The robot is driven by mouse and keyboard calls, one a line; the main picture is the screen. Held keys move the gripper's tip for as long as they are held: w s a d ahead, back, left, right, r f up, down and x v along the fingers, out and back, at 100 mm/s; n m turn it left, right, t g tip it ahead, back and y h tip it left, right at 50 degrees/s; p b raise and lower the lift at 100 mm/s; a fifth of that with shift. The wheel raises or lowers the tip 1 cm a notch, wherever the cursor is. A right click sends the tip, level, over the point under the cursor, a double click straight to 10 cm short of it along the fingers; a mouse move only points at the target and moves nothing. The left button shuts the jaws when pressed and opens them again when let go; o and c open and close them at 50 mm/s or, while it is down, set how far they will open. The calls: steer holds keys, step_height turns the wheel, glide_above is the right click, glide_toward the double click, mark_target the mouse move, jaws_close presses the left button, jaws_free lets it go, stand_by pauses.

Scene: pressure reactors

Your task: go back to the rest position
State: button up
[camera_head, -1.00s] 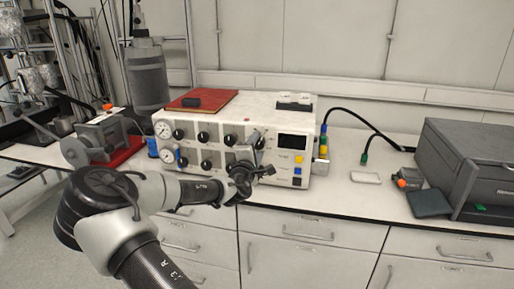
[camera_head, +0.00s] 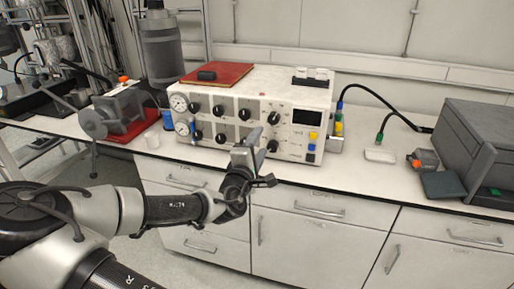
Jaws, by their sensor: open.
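My gripper (camera_head: 262,144) is in front of the white control box (camera_head: 262,93), near the knobs on its lower right front. Its jaws are open and I see nothing held between them. A gap to the panel is hard to judge from this angle. The control box has black knobs, two dial gauges (camera_head: 180,113) at its left end and a dark display (camera_head: 308,117) at its right. My gripper hides part of the lower front panel.
The white bench top (camera_head: 365,183) runs beneath the box, above drawers and cupboards (camera_head: 310,235). A large grey device (camera_head: 483,140) stands at the right. A grey cylinder (camera_head: 161,55) and a metal frame stand at the left. A red mat (camera_head: 217,74) lies on the box.

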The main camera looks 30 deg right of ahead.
steer(key=shift+v, duration=1.05)
